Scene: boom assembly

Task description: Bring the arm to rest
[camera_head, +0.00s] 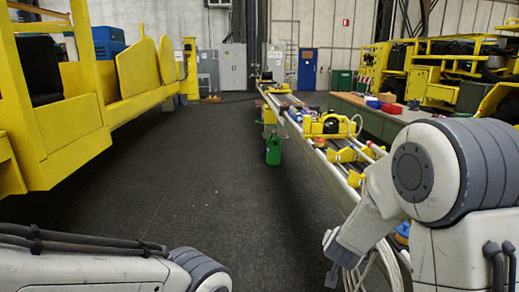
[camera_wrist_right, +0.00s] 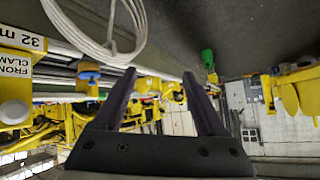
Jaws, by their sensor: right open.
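My right arm (camera_head: 430,175) is bent at the right of the head view, beside the boom (camera_head: 282,116), with its wrist (camera_head: 345,250) hanging low. In the right wrist view my right gripper (camera_wrist_right: 159,74) is open, with nothing between its two dark fingers. Its fingers do not show clearly in the head view. My left arm (camera_head: 90,265) lies low across the bottom left corner of the head view, and its gripper is out of view.
A loop of white cable (camera_wrist_right: 141,25) hangs near my right gripper; it also shows by the wrist (camera_head: 389,268). A green container (camera_head: 273,152) stands beside the boom. A yellow machine (camera_head: 60,125) fills the left. The dark floor (camera_head: 190,190) between is clear.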

